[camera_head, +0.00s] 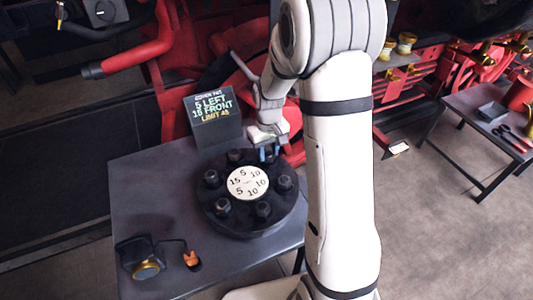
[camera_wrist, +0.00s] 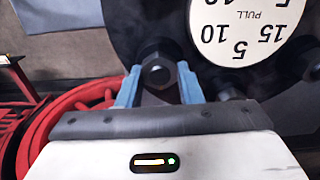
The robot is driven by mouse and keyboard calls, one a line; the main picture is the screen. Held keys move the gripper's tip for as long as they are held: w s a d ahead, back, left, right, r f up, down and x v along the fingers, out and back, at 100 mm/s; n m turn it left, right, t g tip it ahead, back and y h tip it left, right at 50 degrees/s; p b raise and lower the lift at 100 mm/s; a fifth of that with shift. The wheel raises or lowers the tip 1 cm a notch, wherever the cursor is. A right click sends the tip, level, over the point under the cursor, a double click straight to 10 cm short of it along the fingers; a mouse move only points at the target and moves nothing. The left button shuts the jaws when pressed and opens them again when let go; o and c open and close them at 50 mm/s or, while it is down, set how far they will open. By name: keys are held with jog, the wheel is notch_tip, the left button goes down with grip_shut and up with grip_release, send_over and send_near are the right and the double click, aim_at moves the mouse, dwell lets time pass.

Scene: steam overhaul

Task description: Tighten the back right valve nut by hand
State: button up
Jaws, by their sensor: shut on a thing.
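The black round valve cover (camera_head: 245,226) lies on a grey table, with several dark nuts around its rim. A white disc (camera_head: 247,183) with numbers sits at its centre. My gripper (camera_head: 269,154) reaches down over the back right of the cover. In the wrist view its two blue fingers (camera_wrist: 159,88) stand on either side of the back right valve nut (camera_wrist: 157,71), shut on it. The nut is seated on the cover. In the head view this nut is mostly hidden by the gripper. The front left nut (camera_head: 222,207) and the right nut (camera_head: 284,183) stand free.
A dark sign box (camera_head: 213,117) reading "5 LEFT, 15 FRONT, LIMIT 45" stands behind the cover, close to my arm. A dark tool with a gold part (camera_head: 146,269) and a small orange item (camera_head: 191,259) lie at the table's front left. Red machinery is behind.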

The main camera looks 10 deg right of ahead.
aim_at(269, 153)
jog(key=m+b, duration=0.2)
jog(key=m, duration=0.4)
jog(key=shift+s+f+b, duration=0.1)
jog(key=shift+f+b, duration=0.05)
jog(key=shift+b, duration=0.25)
jog(key=m+b, duration=0.1)
jog(key=m, duration=0.5)
jog(key=shift+b, duration=0.35)
jog(key=shift+m, duration=0.3)
jog(key=o, duration=1)
notch_tip(269, 153, up, 8)
jog(key=shift+d+r+b, duration=0.1)
jog(key=shift+b, duration=0.2)
